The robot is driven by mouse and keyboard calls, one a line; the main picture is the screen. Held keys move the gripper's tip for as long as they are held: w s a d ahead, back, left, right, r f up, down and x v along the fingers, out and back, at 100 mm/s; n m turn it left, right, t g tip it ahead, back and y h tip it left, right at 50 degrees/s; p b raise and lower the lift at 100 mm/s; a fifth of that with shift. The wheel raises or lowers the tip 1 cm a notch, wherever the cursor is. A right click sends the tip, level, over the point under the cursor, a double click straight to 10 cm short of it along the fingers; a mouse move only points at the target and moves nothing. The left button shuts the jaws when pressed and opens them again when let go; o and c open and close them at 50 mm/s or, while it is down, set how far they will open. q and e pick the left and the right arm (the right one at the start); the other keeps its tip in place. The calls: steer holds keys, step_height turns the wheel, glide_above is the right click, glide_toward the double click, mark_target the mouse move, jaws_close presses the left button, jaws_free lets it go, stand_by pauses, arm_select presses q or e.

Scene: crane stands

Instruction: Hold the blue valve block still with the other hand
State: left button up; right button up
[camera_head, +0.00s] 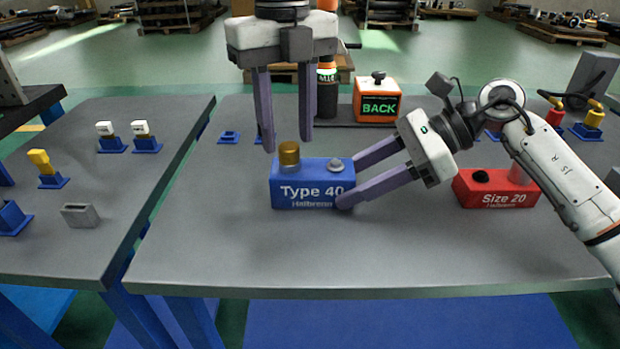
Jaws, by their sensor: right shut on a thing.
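The blue valve block (312,178), marked "Type 40", sits upright on the grey table (240,245). A brass cap (289,153) stands on its top left, and a silver round fitting (335,165) is on its top right. My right gripper (346,182) comes in from the right and is shut on the block's right end, one finger at the front and one behind. My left gripper (287,145) points down above and behind the brass cap.
A red block (495,190) marked "Size 20" sits right, partly behind my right arm. An orange box (377,102) reading "BACK" and a dark bottle (327,90) stand at the back. A side table (90,215) on the left holds small blue stands. The front of the table is clear.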

arm_select(q)
steer(key=shift+f, duration=1.1)
steer(key=shift+c, duration=0.3)
jaws_close()
steer(key=shift+r, duration=0.1)
steer(key=shift+r, duration=0.1)
steer(key=n, duration=0.5)
